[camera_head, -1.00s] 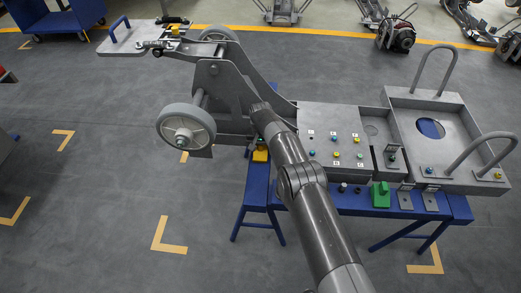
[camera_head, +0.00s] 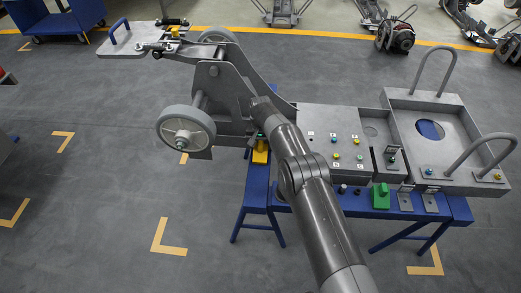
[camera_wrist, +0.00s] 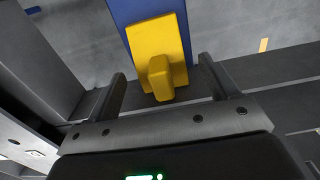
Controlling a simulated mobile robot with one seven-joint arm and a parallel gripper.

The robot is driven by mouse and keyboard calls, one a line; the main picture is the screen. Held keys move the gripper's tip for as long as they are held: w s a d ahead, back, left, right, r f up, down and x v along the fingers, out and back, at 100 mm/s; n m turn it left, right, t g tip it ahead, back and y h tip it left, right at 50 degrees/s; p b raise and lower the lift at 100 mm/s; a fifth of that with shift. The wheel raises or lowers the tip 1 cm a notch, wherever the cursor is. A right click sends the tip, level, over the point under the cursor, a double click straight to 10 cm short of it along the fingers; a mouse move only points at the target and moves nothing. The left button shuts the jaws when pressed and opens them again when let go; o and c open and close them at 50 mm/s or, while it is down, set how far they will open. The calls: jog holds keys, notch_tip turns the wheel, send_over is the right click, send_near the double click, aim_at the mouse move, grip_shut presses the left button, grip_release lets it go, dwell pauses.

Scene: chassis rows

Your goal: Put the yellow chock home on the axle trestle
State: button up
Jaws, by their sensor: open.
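The yellow chock (camera_head: 261,153) rests on the left end of the blue axle trestle (camera_head: 256,185), beside the chassis. In the wrist view the chock (camera_wrist: 158,45) is a yellow block with a raised lug towards me, on the blue beam (camera_wrist: 118,10). My gripper (camera_wrist: 162,67) is open, with one finger on each side of the lug. A gap shows between the lug and each finger, so the chock is not held. In the head view my arm hides most of the gripper.
A grey chassis with a wheel (camera_head: 186,131) stands close to the left of the chock. A grey panel with coloured knobs (camera_head: 335,125) and a handled tray (camera_head: 455,105) sit to the right. A green block (camera_head: 380,196) is on the trestle's front edge. Floor is clear in front.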

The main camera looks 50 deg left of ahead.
aim_at(261, 145)
notch_tip(261, 145, up, 7)
jog(key=shift+r, duration=0.1)
dwell(0.5)
